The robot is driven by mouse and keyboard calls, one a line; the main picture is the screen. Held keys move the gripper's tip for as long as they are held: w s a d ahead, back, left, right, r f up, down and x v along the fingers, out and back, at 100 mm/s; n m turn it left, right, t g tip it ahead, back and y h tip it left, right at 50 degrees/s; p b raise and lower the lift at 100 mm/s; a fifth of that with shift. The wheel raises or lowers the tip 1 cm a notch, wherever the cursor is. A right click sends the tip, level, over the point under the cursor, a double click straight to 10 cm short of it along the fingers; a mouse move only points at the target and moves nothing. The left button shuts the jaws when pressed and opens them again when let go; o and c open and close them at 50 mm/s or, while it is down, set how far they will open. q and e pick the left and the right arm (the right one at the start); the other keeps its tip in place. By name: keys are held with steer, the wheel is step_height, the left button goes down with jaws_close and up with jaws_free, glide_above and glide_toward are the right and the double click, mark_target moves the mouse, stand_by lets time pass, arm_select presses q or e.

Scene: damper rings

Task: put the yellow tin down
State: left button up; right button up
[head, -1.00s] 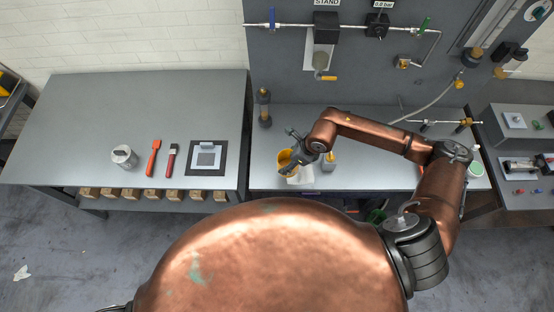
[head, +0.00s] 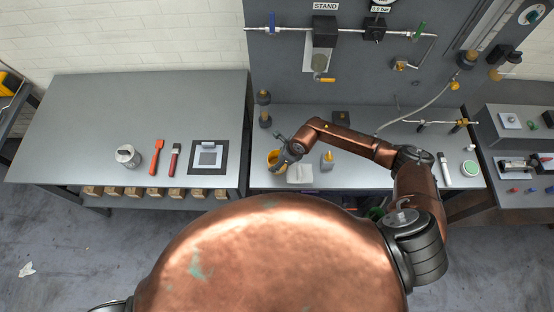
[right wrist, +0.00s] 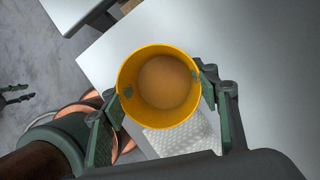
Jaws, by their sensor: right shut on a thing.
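The yellow tin (head: 274,160) is at the left end of the right-hand bench, near its front edge. In the right wrist view the tin (right wrist: 158,88) is open at the top, with a tan inside. My right gripper (head: 284,157) is shut on it, with a finger on each side of the tin (right wrist: 162,90). Whether the tin's base touches the bench top (head: 350,172) cannot be told.
A white cloth (head: 300,173) lies just right of the tin. A grey bottle with a yellow top (head: 327,161) stands beyond it. A dark cylinder fitting (head: 265,118) stands behind. The left table (head: 80,130) holds a can (head: 127,156), brushes and a framed plate. A gap separates the benches.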

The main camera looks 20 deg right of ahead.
steer(key=shift+f, duration=0.2)
steer(key=o, duration=1.2)
steer(key=shift+r, duration=0.1)
steer(key=shift+c, duration=0.2)
